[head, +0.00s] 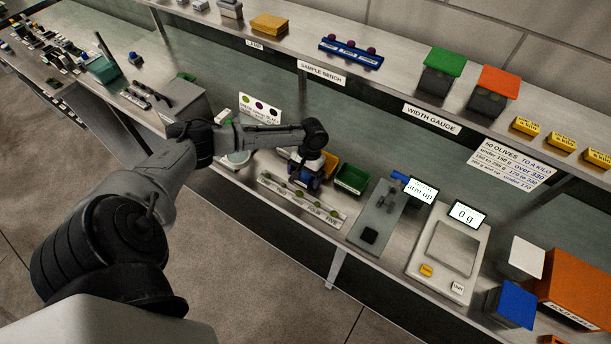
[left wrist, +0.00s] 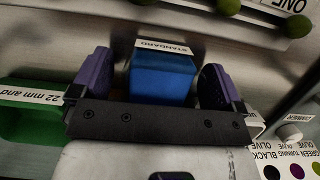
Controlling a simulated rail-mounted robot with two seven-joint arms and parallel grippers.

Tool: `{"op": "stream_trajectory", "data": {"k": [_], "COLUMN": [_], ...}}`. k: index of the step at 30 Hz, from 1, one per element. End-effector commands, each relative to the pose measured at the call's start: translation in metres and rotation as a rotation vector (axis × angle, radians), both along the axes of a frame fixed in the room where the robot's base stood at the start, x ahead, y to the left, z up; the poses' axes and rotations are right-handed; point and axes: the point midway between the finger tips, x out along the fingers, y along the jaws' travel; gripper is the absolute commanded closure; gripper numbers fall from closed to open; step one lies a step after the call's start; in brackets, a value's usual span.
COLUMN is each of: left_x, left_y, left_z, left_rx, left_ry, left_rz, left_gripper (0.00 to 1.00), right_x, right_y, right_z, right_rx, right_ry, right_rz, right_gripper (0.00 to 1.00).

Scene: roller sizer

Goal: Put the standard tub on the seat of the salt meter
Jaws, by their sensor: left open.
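The standard tub (left wrist: 162,78) is a blue box with a STANDARD label, between the two purple fingers of my left gripper (left wrist: 160,85) in the left wrist view. The fingers are open, with a gap visible on each side of the tub. In the head view my left gripper (head: 306,176) is low over the bench, behind the numbered olive strip; it largely hides the tub there. To its right is a grey plate device (head: 385,207) with a dark square pad (head: 370,235) and a display reading warm up (head: 422,190). It looks like the salt meter, but no name is readable. My right gripper is out of view.
The green tray (head: 352,178) and a yellow tray (head: 329,164) stand close beside my left gripper. The olive strip (head: 300,200) lies in front. A scale (head: 450,245) reading 0 g is right of the plate device. A shelf edge (head: 390,108) runs above the bench.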

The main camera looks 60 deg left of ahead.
Motion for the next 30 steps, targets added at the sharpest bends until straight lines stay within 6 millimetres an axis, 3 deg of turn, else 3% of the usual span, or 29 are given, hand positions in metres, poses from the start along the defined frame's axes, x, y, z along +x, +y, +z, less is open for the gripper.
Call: {"op": "stream_trajectory", "data": {"k": [8, 26, 30], "left_x": [-0.0005, -0.0003, -0.0003], "left_y": [-0.0003, -0.0003, -0.0003], "left_z": [-0.0015, -0.0009, -0.0009], "left_rx": [0.0, 0.0, 0.0], "left_ry": [0.0, 0.0, 0.0], "left_rz": [0.0, -0.001, -0.001], "left_gripper": [0.08, 0.66, 0.67], "right_x": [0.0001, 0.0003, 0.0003], "right_y": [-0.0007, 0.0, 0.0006], "right_z": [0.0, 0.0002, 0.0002], "right_rx": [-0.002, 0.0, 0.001], "right_ry": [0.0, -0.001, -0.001], "right_rz": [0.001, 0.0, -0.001], "right_gripper": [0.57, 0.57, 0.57]}}
